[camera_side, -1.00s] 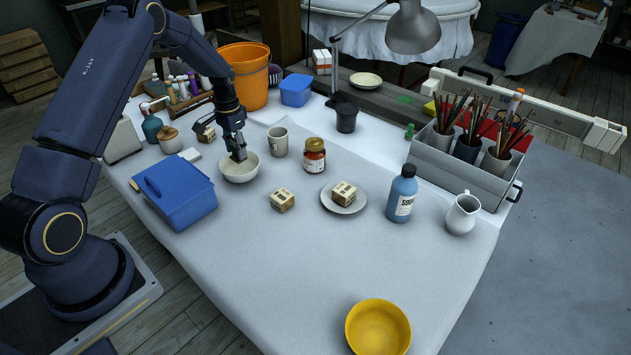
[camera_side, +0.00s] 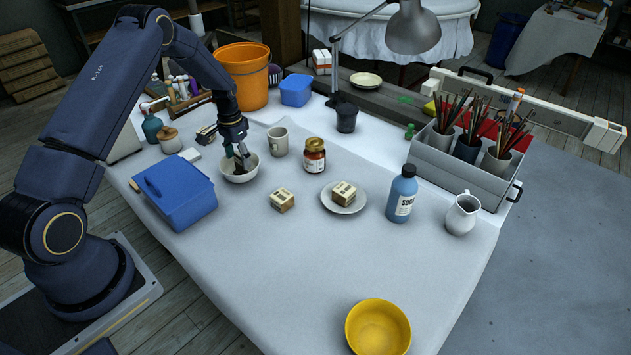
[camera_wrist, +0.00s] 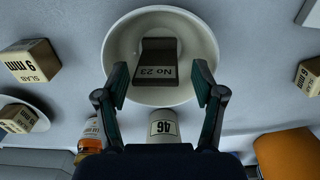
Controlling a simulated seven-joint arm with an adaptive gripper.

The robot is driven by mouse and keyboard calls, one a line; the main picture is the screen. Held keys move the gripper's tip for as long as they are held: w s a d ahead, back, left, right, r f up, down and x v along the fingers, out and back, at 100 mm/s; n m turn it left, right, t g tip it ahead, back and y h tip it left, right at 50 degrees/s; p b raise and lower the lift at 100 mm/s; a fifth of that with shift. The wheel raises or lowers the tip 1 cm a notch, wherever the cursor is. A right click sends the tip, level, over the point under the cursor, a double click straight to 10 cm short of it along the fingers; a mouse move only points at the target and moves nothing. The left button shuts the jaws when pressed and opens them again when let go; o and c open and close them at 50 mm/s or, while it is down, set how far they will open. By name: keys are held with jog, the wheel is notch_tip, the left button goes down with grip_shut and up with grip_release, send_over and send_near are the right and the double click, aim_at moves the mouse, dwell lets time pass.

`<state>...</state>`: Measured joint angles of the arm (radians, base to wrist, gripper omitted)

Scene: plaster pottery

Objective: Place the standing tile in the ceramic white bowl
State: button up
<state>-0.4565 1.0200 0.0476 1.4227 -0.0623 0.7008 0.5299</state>
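The white bowl (camera_side: 228,176) stands on the table by the blue box, and fills the upper middle of the wrist view (camera_wrist: 119,45). A dark tile marked "No 23" (camera_wrist: 157,58) is inside the bowl, leaning or lying against its inner wall; I cannot tell its exact tilt. My gripper (camera_side: 239,157) is just above the bowl. In the wrist view its two fingers (camera_wrist: 161,86) are spread wide, with clear gaps on both sides of the tile. My gripper is open and holds nothing.
A blue box (camera_side: 181,196) is close on the left and a mug (camera_side: 278,142) close on the right. A jar (camera_side: 314,157), a slab block (camera_side: 282,200) and a saucer (camera_side: 341,208) bearing another block are further right. The front table is clear except for a yellow bowl (camera_side: 378,327).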

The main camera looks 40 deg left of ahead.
aim_at(238, 156)
jog(key=shift+r, duration=0.1)
dwell(0.6)
notch_tip(238, 156, up, 7)
jog(key=shift+f, duration=0.1)
